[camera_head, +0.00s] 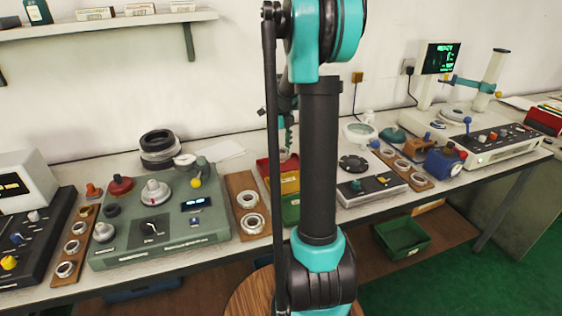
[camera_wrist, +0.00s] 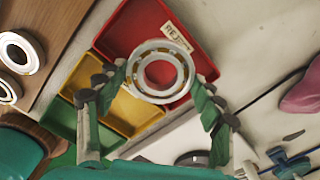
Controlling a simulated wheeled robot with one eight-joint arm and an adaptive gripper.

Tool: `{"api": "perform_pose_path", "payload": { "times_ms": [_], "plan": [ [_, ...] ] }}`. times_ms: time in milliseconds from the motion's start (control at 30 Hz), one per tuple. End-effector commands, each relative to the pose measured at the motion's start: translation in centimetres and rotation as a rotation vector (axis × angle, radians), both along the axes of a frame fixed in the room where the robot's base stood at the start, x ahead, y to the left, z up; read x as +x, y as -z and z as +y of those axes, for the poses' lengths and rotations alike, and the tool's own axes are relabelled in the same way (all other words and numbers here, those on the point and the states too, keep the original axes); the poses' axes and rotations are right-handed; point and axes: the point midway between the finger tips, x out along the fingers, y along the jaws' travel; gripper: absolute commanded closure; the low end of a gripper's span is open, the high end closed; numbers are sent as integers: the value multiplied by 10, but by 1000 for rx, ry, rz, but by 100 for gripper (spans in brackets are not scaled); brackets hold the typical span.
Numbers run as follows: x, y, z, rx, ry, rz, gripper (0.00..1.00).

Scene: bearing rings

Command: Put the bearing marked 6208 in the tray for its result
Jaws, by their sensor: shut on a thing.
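My gripper (camera_wrist: 158,78) is shut on a pale metal bearing ring (camera_wrist: 136,72), held flat between its two fingers. I cannot read a number on it. In the wrist view the ring appears over the red tray (camera_wrist: 126,32), whose label reads "REJECT" in part. The height of the ring above the tray is hard to tell. The yellow tray (camera_wrist: 117,108) and green tray (camera_wrist: 58,117) lie beside the red one. In the head view my arm hides the gripper and ring; the red tray (camera_head: 263,172), yellow tray (camera_head: 289,184) and green tray (camera_head: 290,208) show partly.
A wooden board (camera_head: 238,181) with bearing rings stands left of the trays, beside a green test device (camera_head: 160,245). A grey box with knobs (camera_head: 372,190) and another ring board (camera_head: 420,183) stand to the right. A green bin (camera_head: 402,238) sits below the bench.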

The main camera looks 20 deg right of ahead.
Motion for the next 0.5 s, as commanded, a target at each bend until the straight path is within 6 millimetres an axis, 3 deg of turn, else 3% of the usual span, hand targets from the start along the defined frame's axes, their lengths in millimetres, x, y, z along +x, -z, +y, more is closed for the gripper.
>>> {"api": "perform_pose_path", "payload": {
  "times_ms": [267, 500],
  "plan": [
    [1, 20, 0, 0, 0, 0, 80],
    [1, 50, 0, 0, 0, 0, 80]
  ]
}}
